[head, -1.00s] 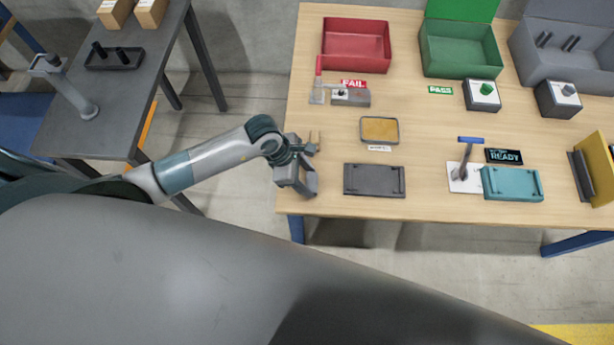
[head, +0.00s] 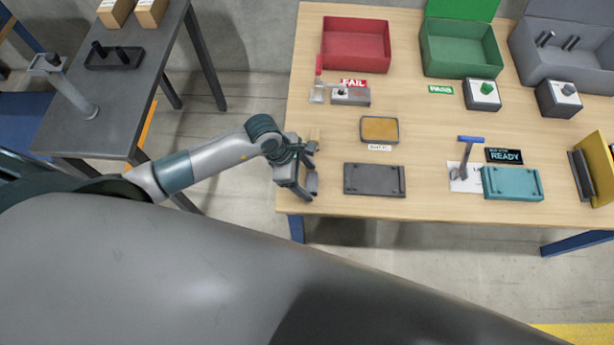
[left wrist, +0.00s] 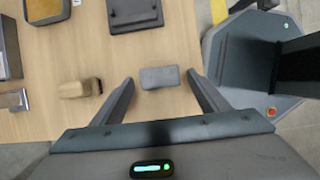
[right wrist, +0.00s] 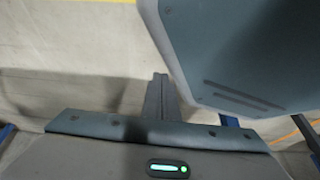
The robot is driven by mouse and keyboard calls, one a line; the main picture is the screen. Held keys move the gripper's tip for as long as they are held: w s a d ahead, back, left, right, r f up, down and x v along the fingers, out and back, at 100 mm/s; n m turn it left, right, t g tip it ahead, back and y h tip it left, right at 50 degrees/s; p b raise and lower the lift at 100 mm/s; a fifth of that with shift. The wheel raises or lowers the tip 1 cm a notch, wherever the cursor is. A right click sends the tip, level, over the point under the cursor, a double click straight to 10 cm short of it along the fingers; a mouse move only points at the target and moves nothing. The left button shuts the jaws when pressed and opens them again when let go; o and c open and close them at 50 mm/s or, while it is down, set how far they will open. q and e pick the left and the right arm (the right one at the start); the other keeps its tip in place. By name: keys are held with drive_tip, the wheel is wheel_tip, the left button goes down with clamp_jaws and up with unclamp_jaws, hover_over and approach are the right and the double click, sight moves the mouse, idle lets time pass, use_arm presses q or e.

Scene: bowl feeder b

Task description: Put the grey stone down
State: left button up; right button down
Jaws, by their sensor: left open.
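The grey stone (left wrist: 159,77) is a small, rounded grey block. In the left wrist view it lies on the light wooden table between the fingertips of my left gripper (left wrist: 160,80), with a gap on each side. The left gripper is open; in the head view it (head: 308,168) is low at the table's near left corner. In that view the gripper largely hides the stone. My right gripper (right wrist: 157,78) has its fingers together, with nothing seen between them, over the floor in the right wrist view.
A tan block (left wrist: 80,88) lies left of the stone in the left wrist view. A dark grey tray (head: 374,179) and a yellow-topped dish (head: 380,129) are to the right of the left gripper. A red bin (head: 356,44) and green bin (head: 459,50) stand at the back.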

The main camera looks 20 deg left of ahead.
use_arm(q)
drive_tip(key=shift+a+r, duration=0.2)
drive_tip(key=shift+r, duration=0.25)
drive_tip(key=b+v, duration=0.1)
drive_tip(key=v, duration=1)
drive_tip(key=shift+b, duration=0.35)
use_arm(e)
drive_tip(key=shift+t, duration=0.7)
drive_tip(key=w, duration=0.1)
drive_tip(key=w+a+r, duration=0.1)
drive_tip(key=w, duration=0.1)
drive_tip(key=w+a, duration=0.1)
drive_tip(key=w, duration=0.1)
drive_tip(key=shift+r, duration=0.15)
use_arm(q)
drive_tip(key=shift+s, duration=0.1)
use_arm(e)
drive_tip(key=shift+s+y, duration=0.1)
drive_tip(key=shift+y, duration=0.2)
